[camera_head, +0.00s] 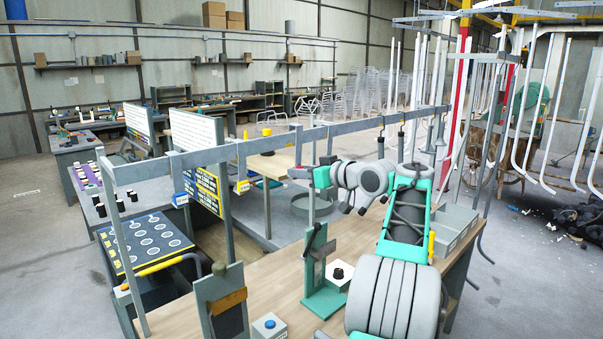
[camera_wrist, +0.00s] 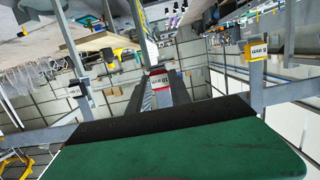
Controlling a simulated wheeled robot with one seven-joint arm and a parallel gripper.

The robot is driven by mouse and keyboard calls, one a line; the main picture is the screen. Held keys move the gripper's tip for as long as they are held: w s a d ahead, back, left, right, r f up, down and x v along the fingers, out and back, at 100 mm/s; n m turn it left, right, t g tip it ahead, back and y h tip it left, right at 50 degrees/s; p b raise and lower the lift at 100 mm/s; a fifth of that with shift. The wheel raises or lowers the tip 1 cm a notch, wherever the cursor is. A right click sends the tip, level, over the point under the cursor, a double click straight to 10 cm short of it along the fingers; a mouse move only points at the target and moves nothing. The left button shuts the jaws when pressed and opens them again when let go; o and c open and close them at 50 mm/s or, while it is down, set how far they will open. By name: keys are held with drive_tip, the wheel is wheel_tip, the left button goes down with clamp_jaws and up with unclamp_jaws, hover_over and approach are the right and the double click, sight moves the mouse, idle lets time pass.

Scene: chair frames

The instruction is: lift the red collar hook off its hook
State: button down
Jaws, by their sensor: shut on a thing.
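The red collar hook (camera_head: 298,173) shows as a small red-edged white tag under the grey overhead rail (camera_head: 270,142) in the head view. My gripper (camera_head: 308,174) reaches to it from the right. In the wrist view the red-framed tag (camera_wrist: 159,79) sits at the tips of my two dark fingers (camera_wrist: 161,88), which are shut on the hook piece. The upper part of the hook and its contact with the rail are too small to tell.
A yellow-tagged hook (camera_head: 242,187) and a blue-tagged hook (camera_head: 180,199) hang to the left on the same rail. Below is a wooden bench (camera_head: 185,318) with a green fixture (camera_head: 322,300) and a grey bin (camera_head: 455,235). White chair frames (camera_head: 545,100) hang at the right.

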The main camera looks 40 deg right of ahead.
drive_tip(key=shift+s, duration=0.1)
drive_tip(key=s, duration=0.2)
drive_tip(key=s+r, duration=0.1)
drive_tip(key=s, duration=0.1)
drive_tip(key=shift+s+b, duration=0.35)
drive_tip(key=shift+s, duration=0.05)
drive_tip(key=shift+d, duration=0.1)
idle(0.4)
